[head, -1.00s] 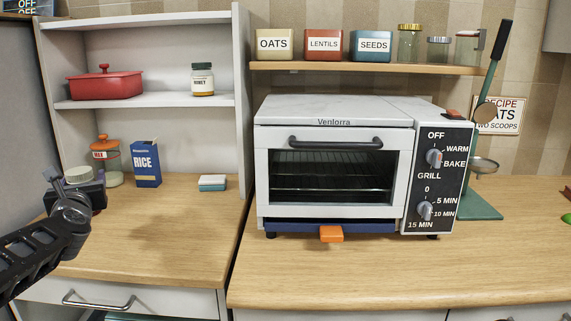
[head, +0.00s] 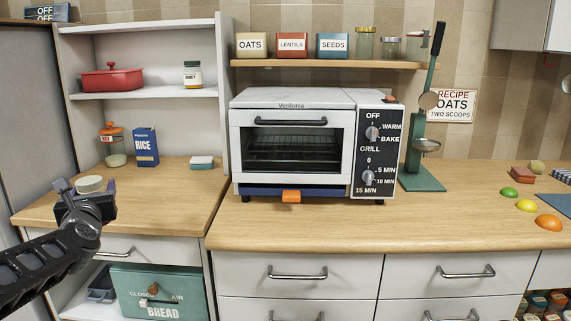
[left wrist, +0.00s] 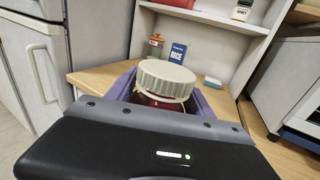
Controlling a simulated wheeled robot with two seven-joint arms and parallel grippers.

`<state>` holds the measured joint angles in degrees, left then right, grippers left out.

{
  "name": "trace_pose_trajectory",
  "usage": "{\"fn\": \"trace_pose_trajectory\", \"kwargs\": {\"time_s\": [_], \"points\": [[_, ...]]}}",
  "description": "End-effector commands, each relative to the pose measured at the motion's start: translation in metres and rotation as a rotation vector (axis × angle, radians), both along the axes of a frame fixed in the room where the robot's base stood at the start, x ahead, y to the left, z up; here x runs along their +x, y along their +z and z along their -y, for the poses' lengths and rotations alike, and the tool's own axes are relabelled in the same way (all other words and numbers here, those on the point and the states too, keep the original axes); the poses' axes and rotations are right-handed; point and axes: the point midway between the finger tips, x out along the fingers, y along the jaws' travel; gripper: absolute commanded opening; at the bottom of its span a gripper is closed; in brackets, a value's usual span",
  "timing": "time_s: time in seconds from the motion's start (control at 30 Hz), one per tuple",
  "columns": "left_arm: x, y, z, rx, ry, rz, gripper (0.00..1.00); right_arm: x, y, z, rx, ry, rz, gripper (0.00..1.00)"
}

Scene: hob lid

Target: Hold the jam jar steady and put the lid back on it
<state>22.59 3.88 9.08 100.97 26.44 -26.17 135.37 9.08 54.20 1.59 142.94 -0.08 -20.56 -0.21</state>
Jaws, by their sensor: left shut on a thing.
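My left gripper (head: 84,205) is shut on the jam jar, near the left counter's front edge. In the left wrist view the jar (left wrist: 158,103) shows dark red between the purple finger pads. A cream ribbed lid (left wrist: 165,78) sits on top of the jar, looking slightly tilted. I cannot tell whether it is screwed tight. The lid also shows above the gripper in the head view (head: 89,184), where the fingers hide most of the jar. I cannot tell if the jar touches the counter. My right gripper is not in view.
A jar with an orange lid (head: 115,147), a rice box (head: 146,147) and a small blue-and-white block (head: 202,162) stand behind on the left counter (head: 180,195). The oven (head: 300,150) stands on the right counter, whose front strip is clear. A bread bin (head: 158,291) sits below.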

Motion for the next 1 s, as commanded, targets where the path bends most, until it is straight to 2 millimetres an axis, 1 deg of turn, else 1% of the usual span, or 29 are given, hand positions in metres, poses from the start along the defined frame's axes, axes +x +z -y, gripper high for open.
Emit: {"fn": "trace_pose_trajectory", "kwargs": {"time_s": [0.17, 0.27, 0.37, 0.47, 0.57, 0.6, 0.67, 0.7, 0.8, 0.9, 1.0], "points": [[-0.005, -0.024, 0.024, 0.002, -0.039, 0.002, 0.0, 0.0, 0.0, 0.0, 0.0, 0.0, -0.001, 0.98], [-0.008, -0.043, 0.042, 0.001, -0.068, 0.0, 0.0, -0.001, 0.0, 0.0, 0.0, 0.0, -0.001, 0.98], [-0.011, -0.065, 0.063, 0.001, -0.102, 0.0, 0.0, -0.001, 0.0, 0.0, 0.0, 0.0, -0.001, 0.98], [-0.016, -0.093, 0.089, -0.001, -0.146, -0.002, 0.0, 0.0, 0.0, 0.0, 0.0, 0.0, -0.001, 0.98], [-0.022, -0.132, 0.125, -0.004, -0.205, -0.005, 0.0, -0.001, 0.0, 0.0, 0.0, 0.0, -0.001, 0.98], [-0.024, -0.15, 0.142, -0.004, -0.231, -0.006, 0.0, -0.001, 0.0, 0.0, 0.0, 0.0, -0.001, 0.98], [-0.029, -0.175, 0.166, -0.007, -0.272, -0.006, 0.0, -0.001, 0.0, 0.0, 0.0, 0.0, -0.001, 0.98], [-0.031, -0.191, 0.181, -0.007, -0.296, -0.006, 0.0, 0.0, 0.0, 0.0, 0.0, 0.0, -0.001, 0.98], [-0.038, -0.228, 0.216, -0.009, -0.352, -0.005, 0.0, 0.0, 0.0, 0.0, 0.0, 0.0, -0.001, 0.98], [-0.043, -0.258, 0.245, -0.008, -0.399, -0.003, 0.0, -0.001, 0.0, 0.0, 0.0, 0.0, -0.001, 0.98], [-0.047, -0.283, 0.268, -0.008, -0.436, -0.001, 0.0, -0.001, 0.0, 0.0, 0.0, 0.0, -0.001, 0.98]]}}
